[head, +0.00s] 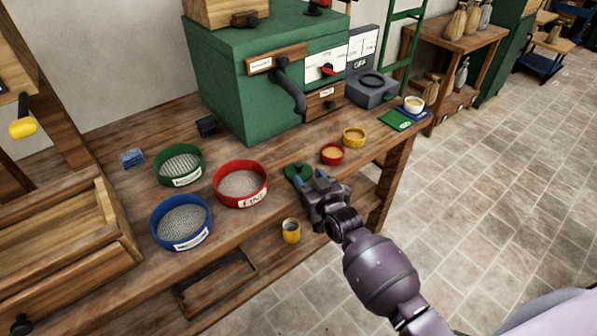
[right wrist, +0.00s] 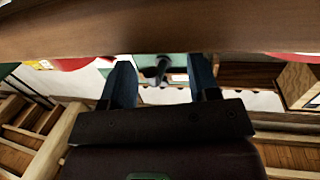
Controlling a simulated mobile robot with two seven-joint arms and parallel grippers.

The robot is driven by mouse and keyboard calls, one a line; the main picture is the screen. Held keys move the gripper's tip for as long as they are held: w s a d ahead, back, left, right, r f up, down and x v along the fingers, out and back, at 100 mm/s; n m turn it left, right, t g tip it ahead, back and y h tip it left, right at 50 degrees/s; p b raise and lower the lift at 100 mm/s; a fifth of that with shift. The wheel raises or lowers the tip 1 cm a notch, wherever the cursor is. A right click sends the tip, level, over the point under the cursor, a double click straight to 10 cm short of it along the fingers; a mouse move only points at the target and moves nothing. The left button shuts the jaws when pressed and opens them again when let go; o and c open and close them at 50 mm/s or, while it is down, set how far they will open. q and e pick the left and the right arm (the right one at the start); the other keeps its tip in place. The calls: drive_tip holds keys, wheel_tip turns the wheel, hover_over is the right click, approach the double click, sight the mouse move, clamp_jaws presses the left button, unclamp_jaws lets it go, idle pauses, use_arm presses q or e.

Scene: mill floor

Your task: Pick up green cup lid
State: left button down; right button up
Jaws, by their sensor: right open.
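The green cup lid (head: 296,171), a flat green disc with a dark knob, lies on the wooden bench near its front edge. My right gripper (head: 310,178) is open and low over the bench at the lid, hiding part of it. In the right wrist view, the picture is upside down, and the green lid (right wrist: 174,62) with its knob shows between the two blue fingertips (right wrist: 160,72). The fingers look apart, with nothing gripped. My left gripper is not in view.
Red (head: 240,203), blue (head: 205,232) and green (head: 199,169) sieves stand left. The green mill (head: 225,90) stands behind.

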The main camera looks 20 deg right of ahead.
sight(301, 167)
drive_tip(key=shift+w+a+f+b, duration=0.1)
drive_tip(key=shift+w+a+b, duration=0.05)
drive_tip(key=shift+w, duration=0.85)
drive_tip(key=shift+w+a+r+b, duration=0.1)
drive_tip(key=shift+w+a+b, duration=0.1)
drive_tip(key=shift+w, duration=0.85)
drive_tip(key=shift+w+a+f+b, duration=0.1)
drive_tip(key=shift+w+a+b, duration=0.05)
drive_tip(key=shift+w, duration=0.85)
drive_tip(key=c, duration=1)
